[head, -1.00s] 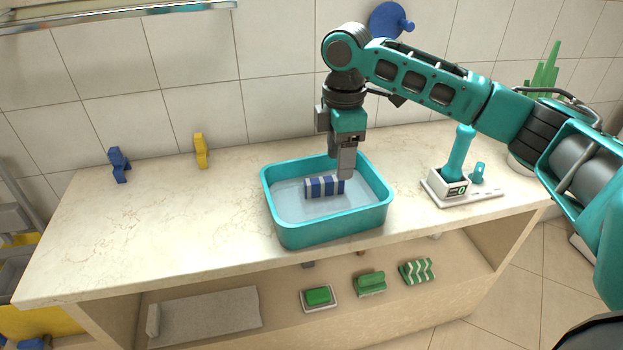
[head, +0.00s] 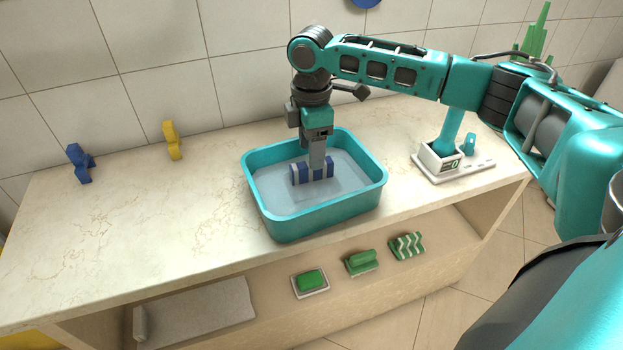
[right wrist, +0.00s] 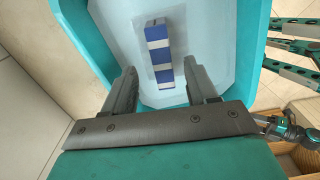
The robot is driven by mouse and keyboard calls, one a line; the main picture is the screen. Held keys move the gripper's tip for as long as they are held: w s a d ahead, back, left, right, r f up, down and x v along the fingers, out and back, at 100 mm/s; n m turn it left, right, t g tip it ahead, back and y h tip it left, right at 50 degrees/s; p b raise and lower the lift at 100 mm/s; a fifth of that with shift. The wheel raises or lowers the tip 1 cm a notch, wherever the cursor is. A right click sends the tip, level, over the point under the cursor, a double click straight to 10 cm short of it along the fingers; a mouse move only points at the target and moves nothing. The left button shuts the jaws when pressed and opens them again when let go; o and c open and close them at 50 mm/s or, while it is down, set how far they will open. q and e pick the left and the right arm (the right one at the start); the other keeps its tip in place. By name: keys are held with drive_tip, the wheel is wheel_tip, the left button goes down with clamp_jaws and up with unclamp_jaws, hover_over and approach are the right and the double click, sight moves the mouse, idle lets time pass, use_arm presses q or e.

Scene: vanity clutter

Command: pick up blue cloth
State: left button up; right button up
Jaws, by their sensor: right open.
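The blue cloth (head: 300,173), with blue and white stripes, lies in a teal basin (head: 312,213) of clear water or a pale bottom. It also shows in the right wrist view (right wrist: 158,50), lying lengthwise away from me. My right gripper (head: 317,178) points down into the basin at the cloth, and one finger hides part of it. In the right wrist view my right gripper (right wrist: 161,72) is open, with its fingers spread to both sides of the cloth's near end and gaps visible.
The basin's walls surround the gripper. A white stand with a teal handle (head: 447,150) is to the right. A yellow figure (head: 172,140) and a blue figure (head: 80,164) stand at the back left. Green items (head: 311,279) lie on the lower shelf. The counter's left is clear.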

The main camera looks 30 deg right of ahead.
sight(312, 175)
wheel_tip(312, 175, down, 5)
drive_tip(key=shift+s+r+b, duration=0.1)
drive_tip(key=shift+r+b, duration=0.05)
drive_tip(key=shift+b, duration=0.15)
drive_tip(key=c, duration=1)
